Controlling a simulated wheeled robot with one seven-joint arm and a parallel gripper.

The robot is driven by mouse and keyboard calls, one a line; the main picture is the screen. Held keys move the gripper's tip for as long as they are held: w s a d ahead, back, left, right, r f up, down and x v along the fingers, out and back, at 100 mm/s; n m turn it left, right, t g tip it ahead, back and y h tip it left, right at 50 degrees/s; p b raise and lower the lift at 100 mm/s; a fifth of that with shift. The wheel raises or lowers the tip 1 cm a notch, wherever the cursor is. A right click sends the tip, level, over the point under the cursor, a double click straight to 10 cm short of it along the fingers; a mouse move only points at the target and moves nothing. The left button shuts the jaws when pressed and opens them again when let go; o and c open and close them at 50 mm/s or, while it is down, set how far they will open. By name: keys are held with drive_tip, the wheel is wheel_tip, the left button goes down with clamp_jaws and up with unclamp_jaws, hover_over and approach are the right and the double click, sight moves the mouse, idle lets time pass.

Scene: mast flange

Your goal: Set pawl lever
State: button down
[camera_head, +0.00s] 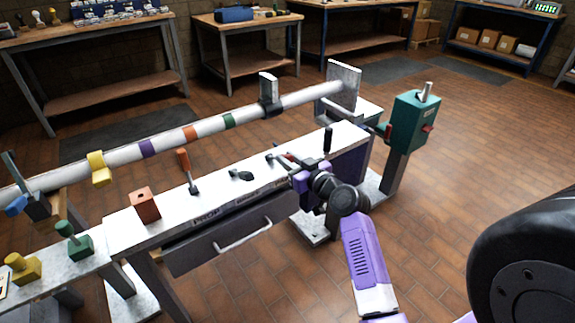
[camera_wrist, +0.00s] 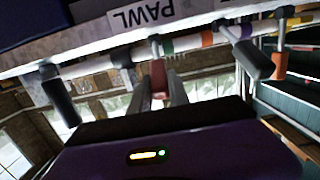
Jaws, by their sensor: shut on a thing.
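The pawl lever shows in the wrist view as a red handle (camera_wrist: 158,76) on a pale metal stem, in line with the "PAWL" label (camera_wrist: 146,14) on the bench edge. My gripper (camera_wrist: 160,88) has its two fingers closed on either side of the red handle. In the head view my gripper (camera_head: 291,163) reaches over the white bench top (camera_head: 215,195), low beside its near edge. The lever there is small and mostly hidden by my gripper.
A dark upright lever (camera_head: 327,140) stands right of my gripper. A dark knob (camera_head: 241,175) and an orange-handled lever (camera_head: 184,165) stand to its left. A long banded mast (camera_head: 205,129) lies behind. A teal box (camera_head: 413,120) stands on a post at right.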

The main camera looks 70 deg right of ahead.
idle(0.5)
drive_tip(key=c, duration=1.2)
unclamp_jaws()
drive_tip(key=shift+c, duration=0.2)
drive_tip(key=shift+s+a, duration=0.1)
drive_tip(key=shift+s, duration=0.05)
drive_tip(key=f+v, duration=0.1)
drive_tip(key=v, duration=0.6)
drive_tip(key=shift+s+r, duration=0.25)
drive_tip(key=shift+r, duration=0.2)
drive_tip(key=shift+a, duration=0.1)
